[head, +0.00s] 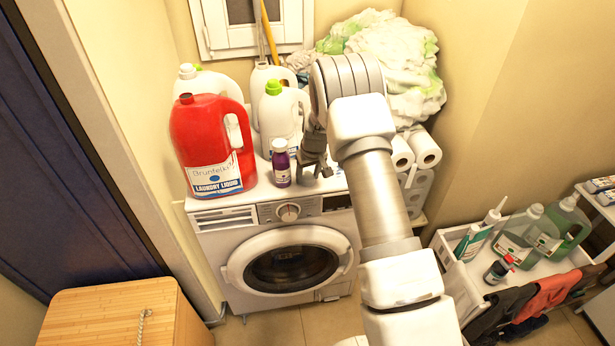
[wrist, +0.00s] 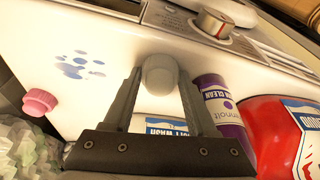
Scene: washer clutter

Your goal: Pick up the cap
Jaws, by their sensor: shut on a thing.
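A pale grey, rounded cap-like piece (wrist: 160,72) sits between the fingertips of my gripper (wrist: 160,82) in the wrist view. The fingers touch it on both sides, so the gripper is shut on it, just over the white washer top. I cannot tell whether it touches the surface. In the head view my gripper (head: 314,165) is at the washer's front right, beside the purple bottle, and the held piece cannot be made out. A second, pink cap (wrist: 39,102) lies apart on the washer top at the left of the wrist view.
The purple bottle (head: 281,164) stands close to the fingers; it shows in the wrist view (wrist: 222,105). A red detergent jug (head: 210,146) and white jugs (head: 279,112) stand left and behind. Paper rolls (head: 424,150) and a laundry pile (head: 395,55) are at the right.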

